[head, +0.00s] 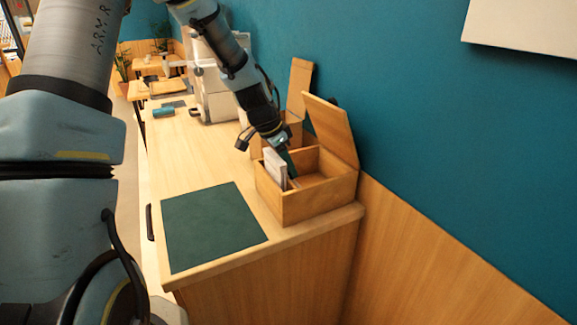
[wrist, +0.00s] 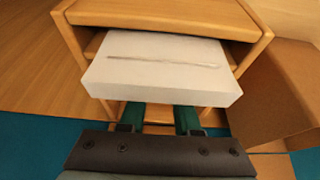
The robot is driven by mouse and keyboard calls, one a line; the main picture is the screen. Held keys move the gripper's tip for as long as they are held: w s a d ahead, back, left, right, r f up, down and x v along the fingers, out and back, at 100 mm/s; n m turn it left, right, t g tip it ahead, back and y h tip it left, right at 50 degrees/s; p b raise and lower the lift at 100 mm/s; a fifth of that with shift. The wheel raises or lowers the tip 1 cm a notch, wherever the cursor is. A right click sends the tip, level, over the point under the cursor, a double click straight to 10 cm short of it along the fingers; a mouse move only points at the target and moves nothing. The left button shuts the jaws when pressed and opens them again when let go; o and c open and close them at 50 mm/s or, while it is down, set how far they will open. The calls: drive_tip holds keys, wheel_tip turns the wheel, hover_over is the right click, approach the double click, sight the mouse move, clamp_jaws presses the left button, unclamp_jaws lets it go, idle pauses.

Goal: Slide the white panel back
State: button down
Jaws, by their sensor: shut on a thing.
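The white panel (head: 274,167) stands upright in the left part of an open wooden box (head: 302,205) on the counter. In the wrist view the panel (wrist: 155,68) is a pale slab with a thin groove across its face, between the box's wooden walls. My gripper (head: 290,168) reaches down into the box from above, on the panel's right side. In the wrist view the green fingers of my gripper (wrist: 158,112) meet the panel's near edge and are shut on it. The fingertips are hidden by the panel.
The box's wooden lid (head: 332,127) stands raised at its right, near the teal wall. A second box with a raised lid (head: 299,88) is behind. A dark green mat (head: 211,226) lies left of the box. A teal object (head: 163,112) lies farther back.

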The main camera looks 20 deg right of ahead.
idle(0.8)
drive_tip(key=d, duration=0.9)
drive_tip(key=shift+w+b, duration=0.4)
drive_tip(key=c, duration=0.6)
unclamp_jaws()
drive_tip(key=shift+a+r, duration=0.1)
drive_tip(key=b+v, duration=0.3)
drive_tip(key=v, duration=0.7)
drive_tip(key=shift+a+r, duration=0.15)
drive_tip(key=shift+r, duration=0.1)
drive_tip(key=shift+s+a, duration=0.1)
